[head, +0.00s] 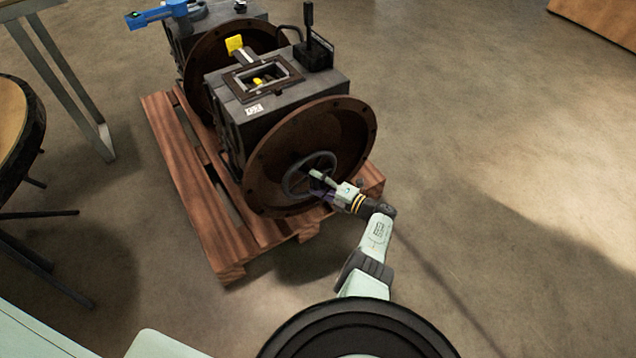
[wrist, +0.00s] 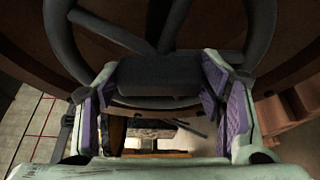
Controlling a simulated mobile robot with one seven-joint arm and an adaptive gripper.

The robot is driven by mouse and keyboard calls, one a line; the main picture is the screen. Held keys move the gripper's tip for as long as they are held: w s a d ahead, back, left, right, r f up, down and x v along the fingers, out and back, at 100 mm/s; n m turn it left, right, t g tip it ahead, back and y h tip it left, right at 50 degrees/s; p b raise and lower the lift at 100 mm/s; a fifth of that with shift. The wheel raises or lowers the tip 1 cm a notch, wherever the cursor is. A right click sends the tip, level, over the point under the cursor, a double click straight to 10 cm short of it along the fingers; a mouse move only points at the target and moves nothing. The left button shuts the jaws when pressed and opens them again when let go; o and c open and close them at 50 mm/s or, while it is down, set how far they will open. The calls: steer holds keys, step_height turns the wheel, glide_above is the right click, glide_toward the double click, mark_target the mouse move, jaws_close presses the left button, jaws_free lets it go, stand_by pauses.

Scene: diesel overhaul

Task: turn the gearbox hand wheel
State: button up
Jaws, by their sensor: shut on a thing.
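The gearbox (head: 229,138) is a dark grey box with a rusty round flange (head: 270,162) on its front face. The dark hand wheel (head: 288,184) sits in front of that flange. My gripper (head: 322,186) is at the lower right part of the wheel. In the wrist view, the wheel's dark spokes (wrist: 112,33) and rim fill the top. There my gripper (wrist: 160,75) has its purple-padded fingers on either side of a dark block-like part (wrist: 160,76) of the wheel and is shut on it. The exact contact is partly hidden.
The gearbox stands on a reddish wooden pallet (head: 190,190). A second unit with a blue tool (head: 158,14) is behind it. A round stool (head: 12,120) and table legs (head: 62,70) are at the left. The floor to the right is clear.

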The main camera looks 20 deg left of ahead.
steer(key=shift+w+a+r, duration=0.25)
steer(key=shift+r, duration=0.05)
steer(key=o, duration=1.3)
steer(key=shift+o, duration=1.2)
steer(key=shift+a+f, duration=0.1)
steer(key=shift+a, duration=0.05)
steer(key=shift+o, duration=0.7)
steer(key=shift+s+d+f, duration=0.1)
steer(key=shift+d, duration=0.1)
steer(key=shift+d, duration=0.15)
steer(key=v, duration=1.1)
steer(key=shift+d, duration=0.3)
steer(key=shift+s, duration=0.1)
steer(key=shift+c, duration=0.3)
